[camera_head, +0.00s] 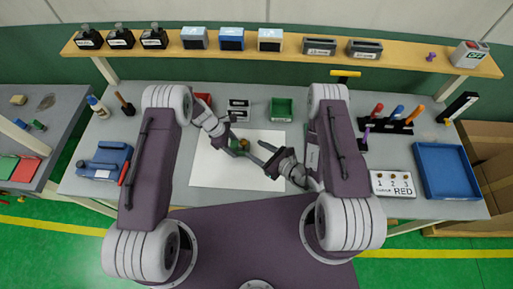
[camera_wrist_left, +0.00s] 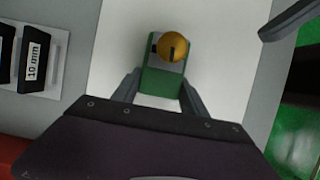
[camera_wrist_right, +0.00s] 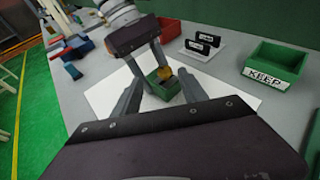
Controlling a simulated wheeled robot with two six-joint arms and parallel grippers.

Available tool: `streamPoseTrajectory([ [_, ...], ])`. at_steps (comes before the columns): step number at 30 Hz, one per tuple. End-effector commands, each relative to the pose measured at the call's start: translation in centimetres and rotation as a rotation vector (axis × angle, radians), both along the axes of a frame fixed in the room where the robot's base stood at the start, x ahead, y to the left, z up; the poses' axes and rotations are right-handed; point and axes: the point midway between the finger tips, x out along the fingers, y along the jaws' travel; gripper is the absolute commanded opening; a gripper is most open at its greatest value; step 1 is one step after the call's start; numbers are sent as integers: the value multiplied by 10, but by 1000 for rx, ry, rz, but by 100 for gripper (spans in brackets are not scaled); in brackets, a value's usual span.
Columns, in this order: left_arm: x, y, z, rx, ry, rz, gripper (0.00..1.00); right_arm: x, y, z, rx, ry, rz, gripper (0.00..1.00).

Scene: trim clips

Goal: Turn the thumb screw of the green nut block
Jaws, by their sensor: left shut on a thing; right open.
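The green nut block (camera_head: 236,149) is over the white sheet in the middle of the bench. Its round orange-yellow thumb screw (camera_wrist_left: 174,47) sticks up at one end, with a dark slot line across it. My left gripper (camera_wrist_left: 160,90) is shut on the block's sides, and the screw is clear of its fingers. My right gripper (camera_wrist_right: 161,92) is open. In the right wrist view the block (camera_wrist_right: 165,92) and thumb screw (camera_wrist_right: 164,74) appear between its fingers; whether they touch the screw I cannot tell.
The white sheet (camera_head: 215,172) lies under both grippers. Behind it are black labelled holders (camera_head: 238,109) and a green KEEP bin (camera_wrist_right: 275,66). A tool rack (camera_head: 388,123) and blue tray (camera_head: 447,170) stand at the right. A blue device (camera_head: 105,160) is at the left.

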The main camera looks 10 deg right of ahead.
Motion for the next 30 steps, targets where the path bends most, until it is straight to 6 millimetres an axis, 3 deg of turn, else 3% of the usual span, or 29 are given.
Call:
streamPoseTrajectory([
  [5,0,0,0,0,0,0,1,19,62,49,-104,-480,437,50],
  [9,0,0,0,0,0,0,1,1,105,84,-271,-1127,928,50],
  [13,0,0,0,0,0,0,1,-15,105,86,-431,-1786,1351,50],
  [17,0,0,0,0,0,0,1,3,76,74,-536,-2442,1741,50],
  [18,0,0,0,0,0,0,1,16,64,72,509,2440,-1724,50],
  [21,0,0,0,0,0,0,1,52,38,73,374,2112,-1480,50],
  [24,0,0,0,0,0,0,1,83,19,81,274,1888,-1334,50],
  [30,0,0,0,0,0,0,1,104,5,89,198,1739,-1244,50],
])
